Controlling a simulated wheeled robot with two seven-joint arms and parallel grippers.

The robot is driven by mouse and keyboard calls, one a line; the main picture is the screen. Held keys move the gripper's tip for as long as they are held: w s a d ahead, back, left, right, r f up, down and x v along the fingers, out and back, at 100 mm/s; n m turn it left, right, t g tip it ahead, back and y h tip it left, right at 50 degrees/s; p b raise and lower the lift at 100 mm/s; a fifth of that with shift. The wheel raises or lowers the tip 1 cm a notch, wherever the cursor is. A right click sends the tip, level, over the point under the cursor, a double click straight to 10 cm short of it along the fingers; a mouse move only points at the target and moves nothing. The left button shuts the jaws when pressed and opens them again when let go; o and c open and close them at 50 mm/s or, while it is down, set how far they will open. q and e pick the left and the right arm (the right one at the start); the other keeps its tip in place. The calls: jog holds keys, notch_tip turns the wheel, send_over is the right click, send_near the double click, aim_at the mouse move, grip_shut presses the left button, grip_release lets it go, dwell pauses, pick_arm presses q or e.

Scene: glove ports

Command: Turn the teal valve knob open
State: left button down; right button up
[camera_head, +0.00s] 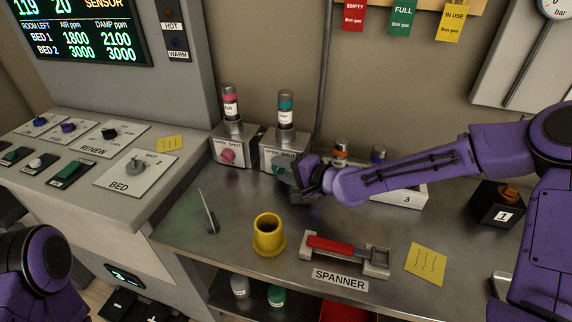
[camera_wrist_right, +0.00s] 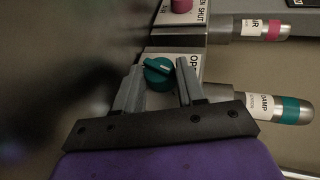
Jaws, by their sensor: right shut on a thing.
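The teal valve knob (camera_wrist_right: 158,73) is on the front of a grey block labelled OPEN and SHUT, below a bottle with a teal band (camera_head: 286,105). In the wrist view its raised bar lies slightly diagonal. In the head view the knob (camera_head: 278,166) is mostly covered by my right gripper (camera_head: 287,171). My right gripper has one finger on each side of the knob and is shut on it; it also shows in the wrist view (camera_wrist_right: 157,80). My left gripper is out of view; only a purple part of the left arm shows at lower left.
A pink knob (camera_head: 227,156) sits on the neighbouring block to the left. A yellow cup (camera_head: 268,237) and a red-handled spanner (camera_head: 334,246) in its holder stand on the bench in front. A numbered rack (camera_head: 408,196) lies under my right forearm.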

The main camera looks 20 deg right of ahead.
jog(key=g+h+p, duration=0.1)
jog(key=p, duration=0.4)
jog(key=r+n+g+h+p, duration=0.1)
jog(key=g+h+p, duration=0.1)
jog(key=p, duration=0.3)
jog(key=a+g+h+p, duration=0.1)
jog(key=h+p, duration=0.1)
jog(key=p, duration=0.3)
jog(key=shift+w+r+n+g+p, duration=0.15)
jog(key=shift+r+n+g+p, duration=0.15)
jog(key=shift+n+g+p, duration=0.1)
jog(key=shift+w+a+f+g+h+p, duration=0.1)
jog(key=shift+f+g+h+p, duration=0.05)
jog(key=shift+g+h+p, duration=0.5)
jog(key=shift+w+a+f+n+g+h, duration=0.15)
jog(key=shift+n+g+h, duration=0.45)
jog(key=shift+h, duration=0.65)
jog(key=shift+a, duration=0.1)
jog(key=o, duration=1.1)
jog(key=shift+c, duration=0.2)
